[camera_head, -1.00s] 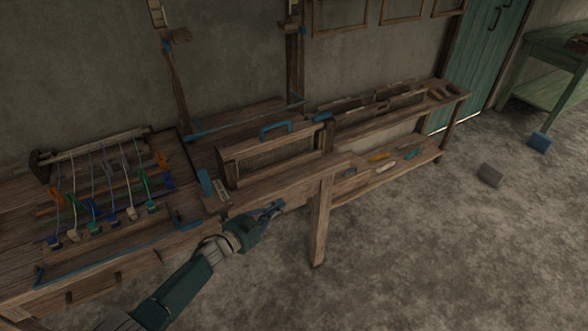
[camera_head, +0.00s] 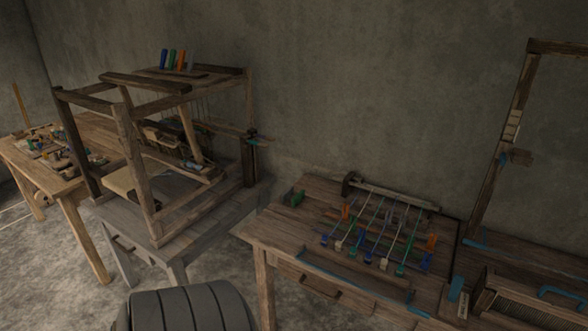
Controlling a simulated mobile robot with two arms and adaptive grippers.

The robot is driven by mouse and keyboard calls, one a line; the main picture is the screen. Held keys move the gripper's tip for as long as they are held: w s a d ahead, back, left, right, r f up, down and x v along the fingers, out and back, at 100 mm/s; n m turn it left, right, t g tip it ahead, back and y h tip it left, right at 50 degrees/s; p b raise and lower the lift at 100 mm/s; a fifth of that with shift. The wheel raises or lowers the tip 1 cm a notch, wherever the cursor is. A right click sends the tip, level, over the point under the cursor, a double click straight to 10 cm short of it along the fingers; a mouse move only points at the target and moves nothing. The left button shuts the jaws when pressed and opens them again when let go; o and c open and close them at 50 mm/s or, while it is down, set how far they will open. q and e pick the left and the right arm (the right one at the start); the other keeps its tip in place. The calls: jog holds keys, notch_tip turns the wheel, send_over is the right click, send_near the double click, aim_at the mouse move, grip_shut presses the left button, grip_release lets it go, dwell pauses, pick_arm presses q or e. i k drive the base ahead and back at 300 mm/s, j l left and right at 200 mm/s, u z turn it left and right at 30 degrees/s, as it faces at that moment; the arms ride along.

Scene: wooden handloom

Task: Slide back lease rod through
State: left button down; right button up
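Several pale threads (camera_head: 391,235) run across the bench at the centre right, from a wooden roller (camera_head: 392,192) at the back to small coloured weights or clips at the front. Thin wooden strips lie crosswise among the threads. Orange pieces (camera_head: 431,242) show near the strips' sides. I cannot tell which strip is the back lease rod, or how far it is through. The wooden handloom (camera_head: 124,140) stands on a grey table at the left. Neither gripper is in view.
A reed-like frame (camera_head: 520,305) sits at the lower right. Another wooden table (camera_head: 60,180) is at the far left. Bare floor shows between the tables.

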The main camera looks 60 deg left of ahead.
aim_at(362, 180)
jog(key=i+j+u, duration=0.1)
jog(key=j+u, duration=0.15)
jog(key=u, duration=0.15)
jog(key=i+j+u, duration=0.1)
jog(key=j+u, duration=0.25)
jog(key=i+j+u, duration=0.1)
jog(key=u, duration=0.3)
jog(key=i, duration=0.05)
